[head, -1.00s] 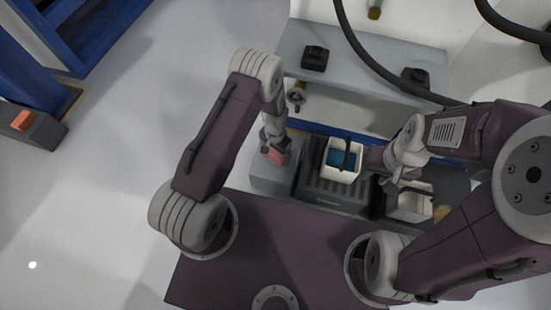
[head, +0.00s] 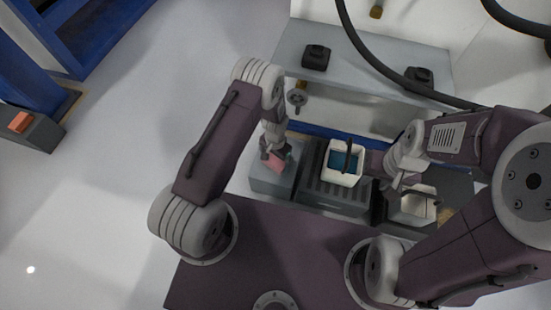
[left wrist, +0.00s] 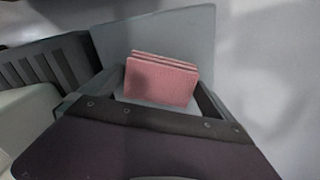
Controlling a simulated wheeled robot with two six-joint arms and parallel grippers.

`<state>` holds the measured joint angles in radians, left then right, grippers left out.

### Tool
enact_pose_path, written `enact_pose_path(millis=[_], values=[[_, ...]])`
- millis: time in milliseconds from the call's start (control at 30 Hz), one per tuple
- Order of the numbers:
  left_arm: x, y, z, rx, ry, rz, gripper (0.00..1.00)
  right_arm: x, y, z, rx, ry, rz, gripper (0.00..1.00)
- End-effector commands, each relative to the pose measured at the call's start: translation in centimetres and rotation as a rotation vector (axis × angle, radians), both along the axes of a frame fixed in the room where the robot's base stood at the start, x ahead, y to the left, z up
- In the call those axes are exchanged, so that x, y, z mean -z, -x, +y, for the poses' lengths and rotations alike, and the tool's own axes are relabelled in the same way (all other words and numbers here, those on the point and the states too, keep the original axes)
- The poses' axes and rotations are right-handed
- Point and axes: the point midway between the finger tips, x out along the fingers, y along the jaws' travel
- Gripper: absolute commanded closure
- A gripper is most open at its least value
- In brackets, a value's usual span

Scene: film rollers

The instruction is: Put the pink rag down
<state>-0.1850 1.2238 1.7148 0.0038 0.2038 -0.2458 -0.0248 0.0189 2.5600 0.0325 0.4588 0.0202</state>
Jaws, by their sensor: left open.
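The folded pink rag (head: 276,162) is at the top of the grey box (head: 268,183), under my left gripper (head: 278,155). In the left wrist view the rag (left wrist: 161,82) shows several folded layers and lies between the spread fingers of my open left gripper (left wrist: 158,88). Whether its underside rests fully on the grey surface (left wrist: 150,35) is hidden. My right gripper (head: 377,167) is beside the white square container (head: 343,180); its fingertips are too hidden to tell their state.
The white container has a dark handle and blue contents, and stands on a dark ribbed tray (head: 320,192). Another white container (head: 412,207) is to its right. A grey shelf (head: 365,66) with black devices is behind. Open floor lies left.

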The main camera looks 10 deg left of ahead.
Motion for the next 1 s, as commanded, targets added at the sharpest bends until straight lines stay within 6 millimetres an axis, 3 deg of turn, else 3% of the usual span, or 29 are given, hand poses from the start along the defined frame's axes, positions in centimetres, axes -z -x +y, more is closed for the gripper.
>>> enact_pose_path(millis=[300,500,567,667,767,800,900,1000], values=[[-6.8,-0.1,0.0,0.0,0.001,-0.002,0.0,-4.6,0.0,0.0,0.0,0.0,0.0,0.64],[-7.6,0.0,0.1,-0.005,0.001,-0.002,0.0,-4.6,0.0,0.0,0.0,0.0,0.0,0.64],[-9.0,-0.2,0.3,-0.023,0.002,-0.01,0.0,-4.6,0.0,0.0,0.0,0.0,0.0,0.64],[-13.8,0.1,1.1,-0.085,0.007,-0.028,0.0,-4.6,0.0,0.0,0.0,0.0,0.0,0.64],[-19.7,1.8,2.5,-0.177,0.015,-0.049,0.0,-4.6,0.0,0.0,0.0,0.0,0.0,0.64],[-22.2,3.0,3.1,-0.219,0.018,-0.059,0.0,-4.6,0.0,0.0,0.0,0.0,0.0,0.64],[-26.8,6.6,4.4,-0.315,0.026,-0.078,0.0,-4.5,0.0,0.0,0.0,0.0,0.0,0.64],[-29.5,9.9,5.2,-0.389,0.033,-0.09,0.0,-4.5,0.0,0.0,0.0,0.0,0.0,0.64]])
